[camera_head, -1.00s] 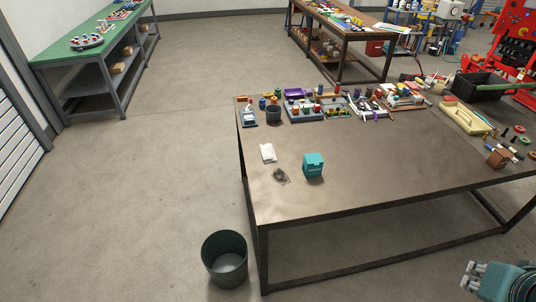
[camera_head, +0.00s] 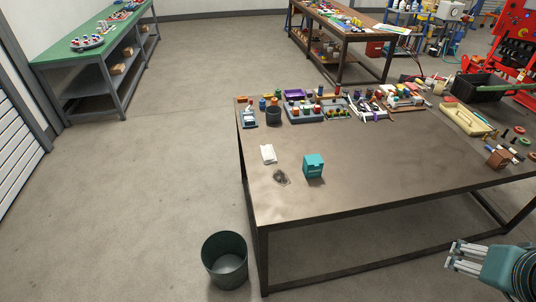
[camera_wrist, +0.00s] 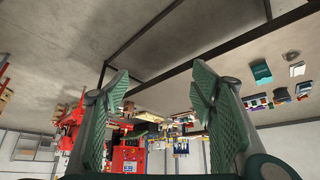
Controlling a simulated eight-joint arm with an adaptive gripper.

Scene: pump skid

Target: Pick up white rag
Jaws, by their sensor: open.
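The white rag (camera_head: 268,153) lies flat, as a small folded piece, on the left part of the brown table (camera_head: 400,180) in the head view. A dark grey crumpled patch (camera_head: 281,178) lies just in front of it. A teal box (camera_head: 313,166) stands to its right. My gripper (camera_head: 455,257) is at the lower right of the head view, off the table's front edge and far from the rag. In the wrist view its two green fingers (camera_wrist: 160,95) are spread apart with nothing between them. A small white piece (camera_wrist: 297,69), likely the rag, shows there at the right.
A dark cup (camera_head: 273,113) and trays of small parts (camera_head: 305,107) line the table's back. A black crate (camera_head: 480,86) sits at the back right. The table's middle is clear.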

